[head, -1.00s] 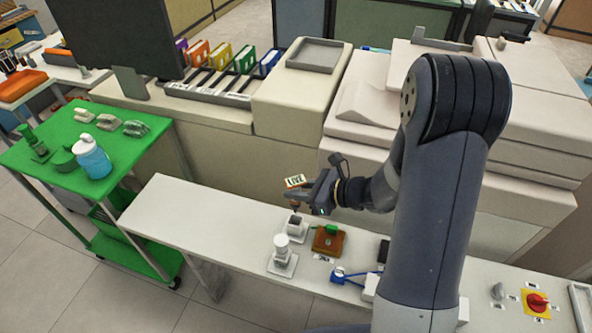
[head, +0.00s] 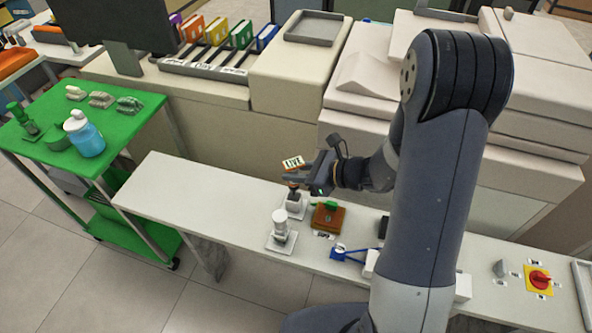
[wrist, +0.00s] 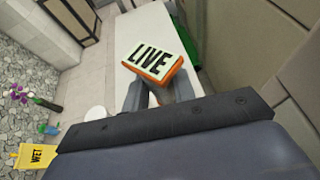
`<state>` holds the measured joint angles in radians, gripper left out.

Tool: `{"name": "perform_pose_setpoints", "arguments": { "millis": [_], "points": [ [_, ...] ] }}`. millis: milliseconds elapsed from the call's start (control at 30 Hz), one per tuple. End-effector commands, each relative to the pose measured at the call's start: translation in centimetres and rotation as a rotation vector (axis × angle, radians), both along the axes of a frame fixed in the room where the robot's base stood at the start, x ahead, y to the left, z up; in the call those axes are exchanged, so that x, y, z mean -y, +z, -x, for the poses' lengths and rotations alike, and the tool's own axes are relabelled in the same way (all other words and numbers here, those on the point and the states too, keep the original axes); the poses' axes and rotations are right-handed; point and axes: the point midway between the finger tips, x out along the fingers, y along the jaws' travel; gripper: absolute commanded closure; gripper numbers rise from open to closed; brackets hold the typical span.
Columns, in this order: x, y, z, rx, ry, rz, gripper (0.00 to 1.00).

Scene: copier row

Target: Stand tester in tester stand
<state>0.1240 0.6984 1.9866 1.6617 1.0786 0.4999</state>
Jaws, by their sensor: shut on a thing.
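The tester (head: 293,162) is an orange device with a pale face reading "LIVE"; it also shows in the wrist view (wrist: 154,56). My gripper (head: 298,181) is shut on it and holds it roughly upright over the white bench. A small white stand (head: 296,207), which looks like the tester stand, is directly below. The tester's lower end is at the stand's top; I cannot tell whether it is inside or just above. In the wrist view my gripper's fingers (wrist: 158,95) flank the tester, and its lower part is hidden.
On the white bench (head: 190,200) stand a white cylinder on a plate (head: 280,232), a brown block with a green top (head: 327,215) and a blue item (head: 345,252). A red knob on yellow (head: 538,280) is at right. The bench's left end is clear.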

Motion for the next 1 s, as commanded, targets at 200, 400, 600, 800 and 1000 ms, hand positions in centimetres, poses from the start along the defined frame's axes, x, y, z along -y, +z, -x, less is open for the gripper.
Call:
{"name": "perform_pose_setpoints", "arguments": {
  "millis": [200, 400, 600, 800, 1000],
  "points": [
    [0.0, -2.8, 0.0, 0.0, 0.0, 0.0, 1.0],
    [0.0, -4.6, 0.0, 0.0, 0.0, -0.001, 1.0],
    [0.0, -5.4, 0.0, 0.0, 0.0, -0.001, 1.0],
    [0.0, -5.3, 0.0, 0.0, 0.0, -0.001, 1.0],
    [0.0, -5.4, 0.0, 0.0, 0.0, -0.001, 1.0]
  ]
}}
